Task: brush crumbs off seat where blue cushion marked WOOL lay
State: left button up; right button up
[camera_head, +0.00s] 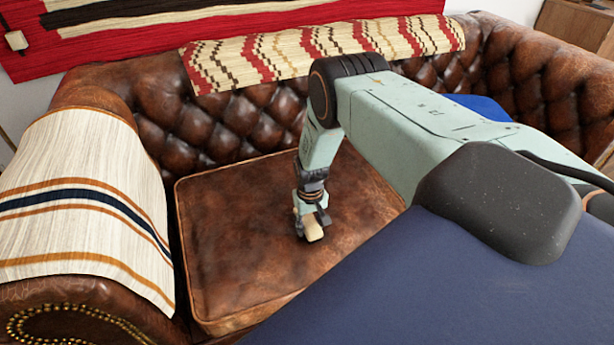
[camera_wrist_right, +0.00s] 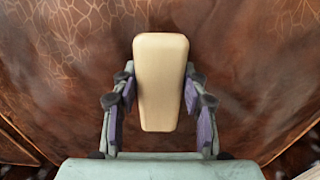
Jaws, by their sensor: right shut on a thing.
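My right gripper (camera_head: 312,215) points down over the brown leather seat cushion (camera_head: 240,250) of the sofa. It is shut on a cream block-shaped brush handle (camera_wrist_right: 160,80), which the fingers grip from both sides in the right wrist view. The handle's low end (camera_head: 314,232) shows in the head view, close above or at the seat; I cannot tell if it touches. Bristles are hidden. I make out no clear crumbs on the seat. A blue item (camera_head: 486,106), perhaps the cushion, shows partly behind my right arm; no WOOL lettering is visible. My left gripper is out of view.
The tufted sofa back (camera_head: 220,120) rises behind the seat, with a patterned throw (camera_head: 290,58) over its top. A striped cream blanket (camera_head: 80,200) covers the left armrest. The seat's left and front parts are clear. My right arm hides the right part.

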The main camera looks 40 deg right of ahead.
jog(key=shift+s+a, duration=0.15)
jog(key=shift+s, duration=0.35)
jog(key=shift+w+r, duration=0.1)
jog(key=shift+r+p, duration=0.95)
jog(key=shift+p, duration=0.1)
jog(key=shift+r+p, duration=1.7)
jog(key=shift+r, duration=0.35)
jog(key=shift+r+p, duration=1.35)
jog(key=shift+r, duration=0.2)
